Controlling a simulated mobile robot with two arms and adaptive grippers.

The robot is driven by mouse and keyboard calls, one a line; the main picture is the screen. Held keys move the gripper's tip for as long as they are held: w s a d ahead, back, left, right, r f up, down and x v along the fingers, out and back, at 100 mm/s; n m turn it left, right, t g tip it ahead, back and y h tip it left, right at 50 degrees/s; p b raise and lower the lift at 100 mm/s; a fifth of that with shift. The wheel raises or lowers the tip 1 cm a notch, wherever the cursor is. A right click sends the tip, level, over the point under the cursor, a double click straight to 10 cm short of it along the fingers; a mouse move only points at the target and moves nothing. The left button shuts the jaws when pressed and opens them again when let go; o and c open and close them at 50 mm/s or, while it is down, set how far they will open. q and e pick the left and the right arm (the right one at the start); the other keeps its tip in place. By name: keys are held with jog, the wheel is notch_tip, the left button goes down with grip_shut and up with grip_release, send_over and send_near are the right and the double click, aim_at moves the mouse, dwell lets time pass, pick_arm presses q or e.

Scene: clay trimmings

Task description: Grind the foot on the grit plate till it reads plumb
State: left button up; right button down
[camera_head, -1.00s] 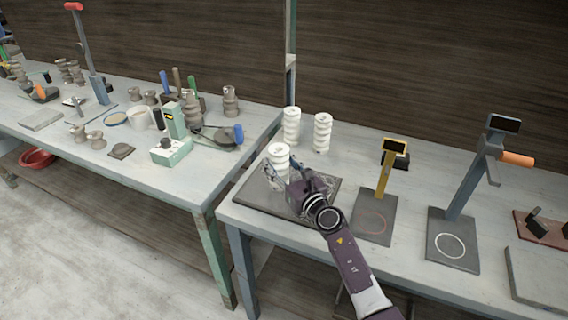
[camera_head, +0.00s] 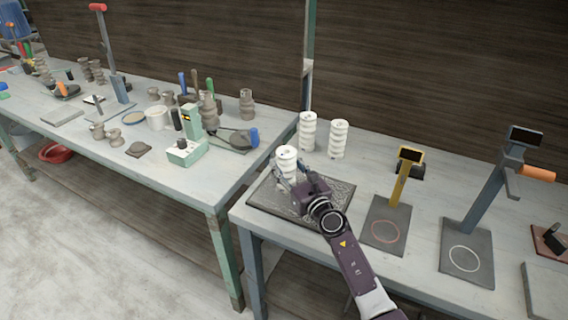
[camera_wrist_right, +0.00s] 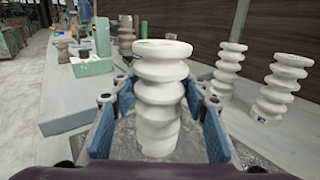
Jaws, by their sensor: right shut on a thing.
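A white ribbed piece (camera_head: 286,160) stands roughly upright on the dark grit plate (camera_head: 262,201), toward its left part. My right gripper (camera_head: 289,172) reaches over the plate and is shut on this piece. In the right wrist view the white piece (camera_wrist_right: 160,95) sits between the blue finger pads of the gripper (camera_wrist_right: 160,115). Its foot is low between the fingers, and its contact with the patterned plate (camera_wrist_right: 190,140) is partly hidden. A yellow gauge (camera_head: 404,180) with a dark display stands right of the plate; its reading is not legible. My left gripper is not in view.
Two more white ribbed pieces (camera_head: 308,131) (camera_head: 338,139) stand behind the plate. A grey stand with an orange handle (camera_head: 490,190) is farther right. The left table (camera_head: 150,172) holds brown clay pieces, tools and a green device (camera_head: 188,145).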

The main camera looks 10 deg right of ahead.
jog(key=shift+s+d+p, duration=0.2)
jog(key=shift+s+d, duration=0.4)
jog(key=shift+d, duration=0.3)
jog(key=shift+s+d+p, duration=0.15)
jog(key=shift+s+d, duration=0.4)
jog(key=shift+d, duration=0.3)
jog(key=shift+s+d, duration=0.45)
jog(key=shift+d, duration=0.25)
jog(key=shift+s+d, duration=0.4)
jog(key=shift+d, duration=0.25)
jog(key=shift+s+d, duration=0.7)
jog(key=shift+d, duration=0.35)
jog(key=shift+s+d, duration=0.7)
jog(key=shift+d, duration=0.3)
notch_tip(320, 180, up, 5)
jog(key=p, duration=0.4)
jog(key=shift+r+p, duration=0.1)
jog(key=shift+p, duration=0.3)
